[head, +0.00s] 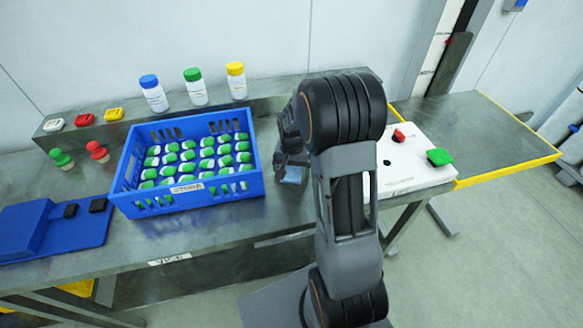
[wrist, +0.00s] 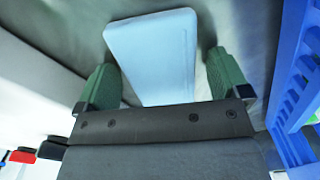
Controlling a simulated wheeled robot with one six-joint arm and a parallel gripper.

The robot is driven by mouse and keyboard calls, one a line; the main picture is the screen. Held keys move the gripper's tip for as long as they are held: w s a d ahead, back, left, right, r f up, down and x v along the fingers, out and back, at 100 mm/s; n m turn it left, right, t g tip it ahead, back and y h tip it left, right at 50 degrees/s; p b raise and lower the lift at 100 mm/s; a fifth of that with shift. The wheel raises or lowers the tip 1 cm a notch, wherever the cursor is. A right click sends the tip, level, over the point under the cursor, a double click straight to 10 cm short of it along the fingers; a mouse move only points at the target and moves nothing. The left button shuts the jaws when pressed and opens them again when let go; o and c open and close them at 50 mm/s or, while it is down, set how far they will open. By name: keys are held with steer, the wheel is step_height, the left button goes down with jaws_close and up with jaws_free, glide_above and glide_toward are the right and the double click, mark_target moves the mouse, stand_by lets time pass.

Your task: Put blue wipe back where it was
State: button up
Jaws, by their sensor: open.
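The blue wipe (head: 292,175) is a flat, pale blue rectangle on the grey metal table, just right of the blue crate. My gripper (head: 290,158) is low over it in the head view, and my arm hides part of the area. In the wrist view, the wipe (wrist: 152,55) lies just beyond and between the two green fingertips. My gripper (wrist: 162,78) is open there, with a finger to each side of the wipe. I cannot tell whether the fingers touch it.
The blue crate (head: 190,198) holds several green-and-white containers, close left of my gripper. A white panel (head: 412,172) with red and green buttons stands to the right, partly behind my arm. Three bottles (head: 195,87) stand on the rear ledge. A blue tray (head: 75,238) lies far left.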

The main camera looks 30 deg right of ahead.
mark_target(292, 168)
steer(key=shift+r, duration=0.15)
step_height(292, 168, up, 11)
steer(key=s+a+r+n+t, duration=0.2)
steer(key=s+a+n, duration=0.1)
steer(key=s, duration=0.5)
steer(key=s+a+r+n+t, duration=0.1)
steer(key=s+a+r+n, duration=0.1)
steer(key=s+a+n, duration=0.2)
steer(key=shift+s+a+r+t, duration=0.4)
steer(key=shift+s+a, duration=0.9)
steer(key=shift+s, duration=0.7)
